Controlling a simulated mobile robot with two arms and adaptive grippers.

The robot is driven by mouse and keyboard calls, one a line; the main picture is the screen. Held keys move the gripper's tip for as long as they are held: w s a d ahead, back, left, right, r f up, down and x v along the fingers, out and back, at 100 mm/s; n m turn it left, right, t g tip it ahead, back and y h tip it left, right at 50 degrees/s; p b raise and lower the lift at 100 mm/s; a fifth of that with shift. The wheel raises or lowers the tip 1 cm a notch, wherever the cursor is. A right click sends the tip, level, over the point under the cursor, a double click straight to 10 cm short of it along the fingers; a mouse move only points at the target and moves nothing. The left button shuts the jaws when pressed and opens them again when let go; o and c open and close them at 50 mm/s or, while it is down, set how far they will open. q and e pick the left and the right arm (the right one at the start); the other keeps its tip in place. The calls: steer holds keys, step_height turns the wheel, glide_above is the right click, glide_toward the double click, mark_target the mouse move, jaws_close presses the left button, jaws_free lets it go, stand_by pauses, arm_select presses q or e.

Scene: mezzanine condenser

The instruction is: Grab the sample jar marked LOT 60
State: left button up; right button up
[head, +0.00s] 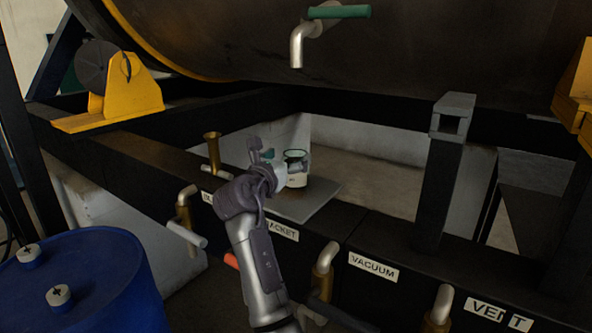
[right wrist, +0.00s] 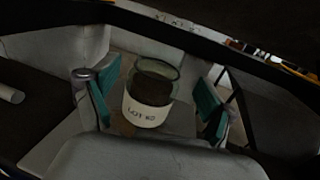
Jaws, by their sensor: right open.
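The sample jar (head: 298,181) is clear glass with dark contents, a greenish rim and a white label. It stands upright on a grey plate (head: 318,195) on the dark frame beam. In the right wrist view the jar (right wrist: 149,94) shows label text that looks like LOT 60, though the digits are blurred. My right gripper (head: 284,162) is open at the jar, partly covering it in the head view. In the right wrist view its green-padded fingers (right wrist: 154,100) appear on either side of the jar, with gaps visible. My left gripper is not in view.
A brass funnel-like fitting (head: 213,152) stands left of my gripper. A tap with a green handle (head: 338,12) hangs from the large tank above. Pipes and VACUUM (head: 374,267) and VENT (head: 499,315) labels line the front beam. A blue drum (head: 90,285) stands lower left.

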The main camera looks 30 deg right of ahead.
mark_target(291, 151)
steer(key=shift+w+d+r, duration=0.25)
steer(key=shift+d, duration=0.05)
steer(key=p+x, duration=0.2)
steer(key=x, duration=0.1)
steer(key=shift+w+d+r, duration=0.1)
steer(key=shift+d+r, duration=0.05)
steer(key=shift+r, duration=0.05)
steer(key=shift+w+d+f, duration=0.2)
steer(key=shift+w+d, duration=0.05)
steer(key=shift+d, duration=0.2)
steer(key=shift+a, duration=0.15)
steer(key=shift+r, duration=0.1)
steer(key=c, duration=0.3)
jaws_close()
